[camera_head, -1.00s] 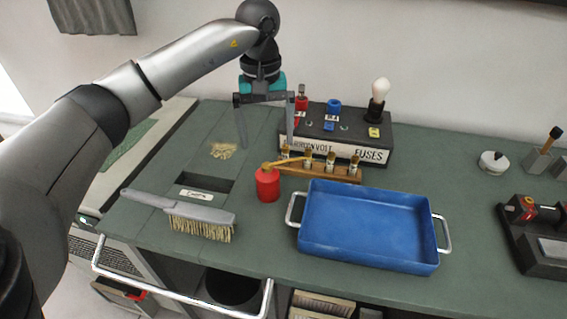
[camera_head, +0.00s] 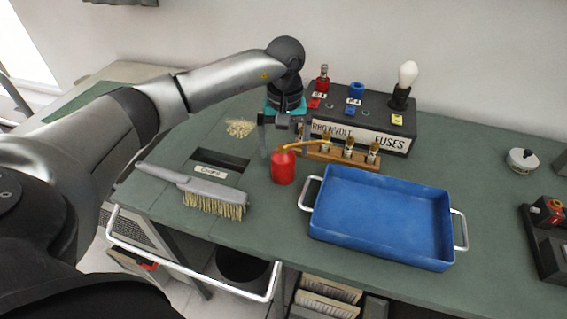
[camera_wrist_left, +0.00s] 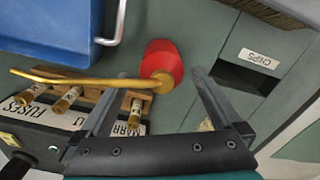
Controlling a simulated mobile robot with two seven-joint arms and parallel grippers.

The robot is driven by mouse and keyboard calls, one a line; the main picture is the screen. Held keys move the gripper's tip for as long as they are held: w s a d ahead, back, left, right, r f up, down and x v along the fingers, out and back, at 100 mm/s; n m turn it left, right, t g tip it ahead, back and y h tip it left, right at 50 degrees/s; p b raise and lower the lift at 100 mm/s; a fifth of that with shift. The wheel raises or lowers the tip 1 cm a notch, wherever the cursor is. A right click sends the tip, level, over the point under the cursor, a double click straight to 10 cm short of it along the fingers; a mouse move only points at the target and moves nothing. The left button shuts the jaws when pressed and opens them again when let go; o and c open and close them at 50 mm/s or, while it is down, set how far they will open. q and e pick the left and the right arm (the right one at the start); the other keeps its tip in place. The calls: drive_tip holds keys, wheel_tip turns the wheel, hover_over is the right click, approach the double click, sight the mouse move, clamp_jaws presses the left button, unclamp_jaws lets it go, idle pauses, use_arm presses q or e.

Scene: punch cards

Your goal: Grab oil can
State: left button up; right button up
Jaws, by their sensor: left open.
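The oil can (camera_head: 283,168) is a small red can with a long brass spout, upright on the green bench just left of the blue tray. My left gripper (camera_head: 284,140) is open and empty, right behind and above the can, its fingers pointing down. In the left wrist view the can (camera_wrist_left: 163,58) lies ahead of the open left gripper (camera_wrist_left: 158,76), between the lines of its two fingers. The spout there runs left past one finger. I cannot tell whether a finger touches the can. My right gripper is not in view.
The blue tray (camera_head: 385,258) with metal handles stands right of the can. A wooden rack (camera_head: 340,158) with fuses and the black fuse box (camera_head: 375,130) stand behind. A grey brush (camera_head: 200,190) lies at the left beside the chips slot (camera_head: 222,160).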

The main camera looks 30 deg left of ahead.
sight(283, 159)
use_arm(q)
wheel_tip(283, 159, down, 4)
drive_tip(key=shift+s+f, duration=0.1)
drive_tip(key=shift+s, duration=0.05)
clamp_jaws()
idle(0.8)
